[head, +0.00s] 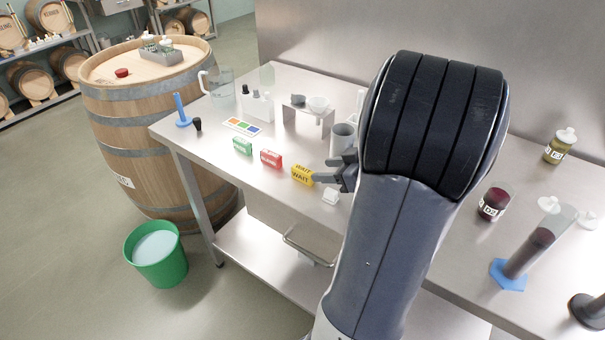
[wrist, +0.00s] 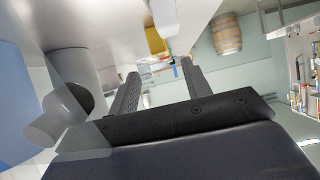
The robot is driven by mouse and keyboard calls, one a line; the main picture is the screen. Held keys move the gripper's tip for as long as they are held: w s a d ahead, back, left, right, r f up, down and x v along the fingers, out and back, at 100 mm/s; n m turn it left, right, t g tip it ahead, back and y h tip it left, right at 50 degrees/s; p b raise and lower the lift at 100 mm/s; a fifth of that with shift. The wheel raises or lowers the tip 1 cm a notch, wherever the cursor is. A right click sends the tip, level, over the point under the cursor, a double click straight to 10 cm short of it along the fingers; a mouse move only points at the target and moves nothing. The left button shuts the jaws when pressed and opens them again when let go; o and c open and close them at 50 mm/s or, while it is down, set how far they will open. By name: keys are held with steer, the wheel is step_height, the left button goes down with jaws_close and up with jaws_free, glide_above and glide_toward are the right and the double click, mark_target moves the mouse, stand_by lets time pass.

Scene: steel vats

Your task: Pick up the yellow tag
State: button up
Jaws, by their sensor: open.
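The yellow tag (head: 302,175) is a small block marked WAIT, standing on the steel table near its front edge. It also shows in the wrist view (wrist: 156,41), just past my fingertips and partly cut by a pale surface. My gripper (head: 322,173) is open and empty, close to the right of the tag in the head view, with its fingers pointing left toward it. In the wrist view my two fingers (wrist: 160,69) stand apart, with the tag beyond the gap. I cannot tell whether a finger touches it.
A red tag (head: 271,158) and a green tag (head: 242,146) stand in line to the left. A small white block (head: 331,196) lies just in front of my gripper. A grey cup (head: 343,139) and a small steel stand (head: 308,116) are behind.

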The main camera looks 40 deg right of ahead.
mark_target(306, 171)
steer(key=shift+x, duration=0.75)
steer(key=shift+p+x, duration=0.8)
steer(key=shift+x, duration=1.8)
steer(key=shift+s, duration=0.1)
steer(key=shift+c, duration=0.5)
jaws_close()
